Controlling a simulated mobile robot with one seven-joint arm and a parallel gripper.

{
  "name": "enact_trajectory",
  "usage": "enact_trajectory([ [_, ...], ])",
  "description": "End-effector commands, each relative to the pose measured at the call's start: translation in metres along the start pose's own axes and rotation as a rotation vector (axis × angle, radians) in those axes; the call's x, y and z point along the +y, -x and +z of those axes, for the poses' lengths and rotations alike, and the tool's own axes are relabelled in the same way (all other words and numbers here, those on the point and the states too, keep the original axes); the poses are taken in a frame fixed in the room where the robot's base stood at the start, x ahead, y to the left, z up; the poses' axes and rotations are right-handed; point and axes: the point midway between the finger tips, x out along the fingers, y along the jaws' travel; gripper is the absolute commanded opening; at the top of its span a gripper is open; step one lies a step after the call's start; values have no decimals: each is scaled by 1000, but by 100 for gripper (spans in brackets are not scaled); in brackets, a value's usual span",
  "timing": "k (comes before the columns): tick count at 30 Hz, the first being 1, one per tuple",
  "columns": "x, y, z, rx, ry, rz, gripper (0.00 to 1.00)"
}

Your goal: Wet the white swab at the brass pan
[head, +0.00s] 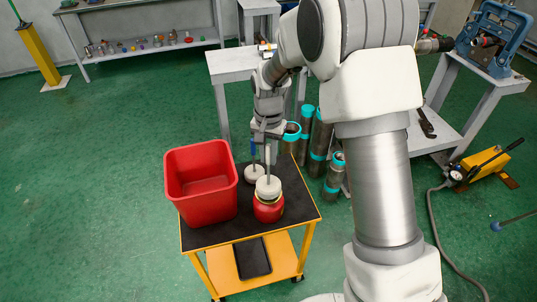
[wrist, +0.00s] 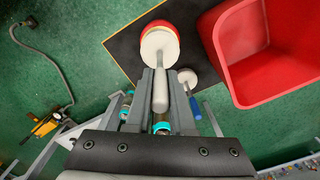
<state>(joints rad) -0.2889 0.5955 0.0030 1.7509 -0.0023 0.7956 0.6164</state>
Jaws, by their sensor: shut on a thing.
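The white swab has a pale handle (wrist: 160,92) and a round white head (head: 268,187). My gripper (head: 267,148) is shut on its handle, and the swab hangs upright, head down. In the wrist view the handle lies between the fingers of my gripper (wrist: 160,82). The brass pan appears as a red pot (head: 268,211) with a yellow, brass-like rim, on the cart directly below the swab head. The head covers most of its mouth; I cannot tell whether they touch. The pot's edge also shows behind the head in the wrist view (wrist: 159,24).
A second swab with a blue handle (head: 253,150) and white head stands just behind the pot. A red bin (head: 200,183) fills the left of the black cart top (head: 238,231). Teal-banded pipes (head: 318,145) stand behind the cart. A blue vise (head: 493,38) is at upper right.

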Motion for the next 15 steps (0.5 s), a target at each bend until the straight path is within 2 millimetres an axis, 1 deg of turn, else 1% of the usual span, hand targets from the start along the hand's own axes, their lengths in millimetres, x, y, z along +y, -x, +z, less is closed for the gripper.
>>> enact_trajectory([
  [15,0,-3,0,1,0,-1,0],
])
